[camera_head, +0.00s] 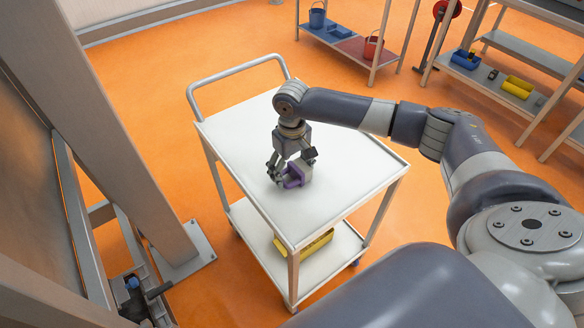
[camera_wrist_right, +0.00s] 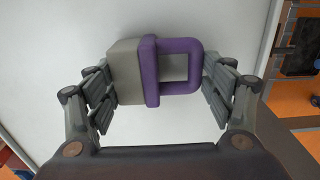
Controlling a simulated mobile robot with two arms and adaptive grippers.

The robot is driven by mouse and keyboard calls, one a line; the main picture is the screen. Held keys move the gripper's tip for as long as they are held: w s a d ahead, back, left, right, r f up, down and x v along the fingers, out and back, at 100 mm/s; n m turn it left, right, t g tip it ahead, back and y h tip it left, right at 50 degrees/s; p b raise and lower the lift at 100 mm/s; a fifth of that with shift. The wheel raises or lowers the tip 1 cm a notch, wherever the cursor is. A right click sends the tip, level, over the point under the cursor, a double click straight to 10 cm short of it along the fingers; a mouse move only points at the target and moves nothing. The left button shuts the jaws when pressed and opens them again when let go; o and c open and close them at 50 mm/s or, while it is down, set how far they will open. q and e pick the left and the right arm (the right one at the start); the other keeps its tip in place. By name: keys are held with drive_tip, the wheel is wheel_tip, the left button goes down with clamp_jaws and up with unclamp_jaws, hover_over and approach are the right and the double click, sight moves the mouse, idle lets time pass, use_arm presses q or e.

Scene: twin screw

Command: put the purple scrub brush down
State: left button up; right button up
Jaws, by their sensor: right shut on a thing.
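The purple scrub brush (camera_head: 294,179) has a purple loop handle and a grey block. It is at the white top of the cart (camera_head: 340,160) in the head view, low over or on the surface; I cannot tell if it touches. My right gripper (camera_head: 291,172) points down and is shut on the brush. In the right wrist view the brush (camera_wrist_right: 152,72) lies between the two fingers (camera_wrist_right: 162,90), with the grey block toward the left finger and the loop handle toward the right one. My left gripper is not in view.
The rest of the cart top is clear. A yellow bin (camera_head: 305,243) sits on the cart's lower shelf. A grey post (camera_head: 140,130) stands left of the cart. Shelves with a blue bucket (camera_head: 317,17), a red bucket (camera_head: 373,48) and small bins stand at the back.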

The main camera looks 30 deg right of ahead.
drive_tip(key=shift+f, duration=0.1)
drive_tip(key=o, duration=1.1)
wheel_tip(320, 180, up, 12)
drive_tip(key=shift+r+b, duration=0.15)
drive_tip(key=shift+b, duration=0.4)
drive_tip(key=shift+s, duration=0.1)
